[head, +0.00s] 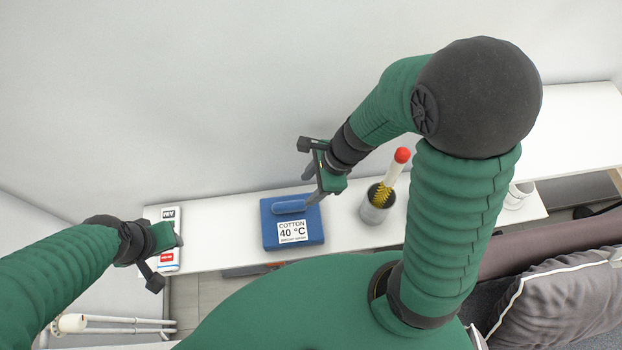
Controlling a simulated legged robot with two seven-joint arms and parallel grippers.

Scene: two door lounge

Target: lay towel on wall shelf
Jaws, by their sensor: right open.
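A blue folded towel (268,236) with a white "COTTON 40 °C" label lies flat on the white wall shelf (222,245). My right gripper (315,190) is open just above the towel's right back corner, with one finger reaching down close to it. I cannot tell whether that finger touches the towel. My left gripper (164,258) is at the left end of the shelf, over a white and red package (170,214) and partly covering it. Whether its jaws are open or shut does not show clearly.
A grey cup (376,211) holding a brush with a red-tipped handle (394,168) stands right of the towel. A white mug (518,195) is farther right. A grey cushioned sofa (560,295) is at the lower right. The shelf between package and towel is clear.

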